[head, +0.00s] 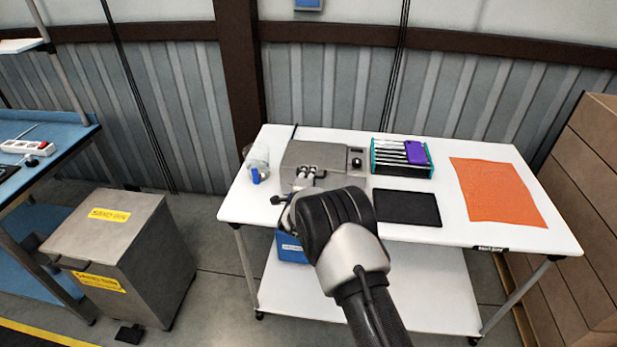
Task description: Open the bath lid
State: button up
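The bath is a grey metal box (352,180) on the white table, left of its middle, with a dark control panel and knob on its right side. Its grey lid (316,153) lies flat on top and looks closed. My gripper (296,196) is at the front of the bath, mostly hidden behind my own dark wrist. Its fingers are too small and covered to tell whether they are open or shut, or whether they touch the bath. Small pale parts show at the bath's front edge, and I cannot tell what they are.
On the white table (400,228) are a clear bottle with a blue part (258,160), a teal rack (402,157) with a purple item (416,152), a black mat (407,208) and an orange cloth (497,191). A blue box (291,248) is below. Cartons (580,190) stand right; a grey bin (125,255) left.

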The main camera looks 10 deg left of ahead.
grip_shut()
dwell(0.6)
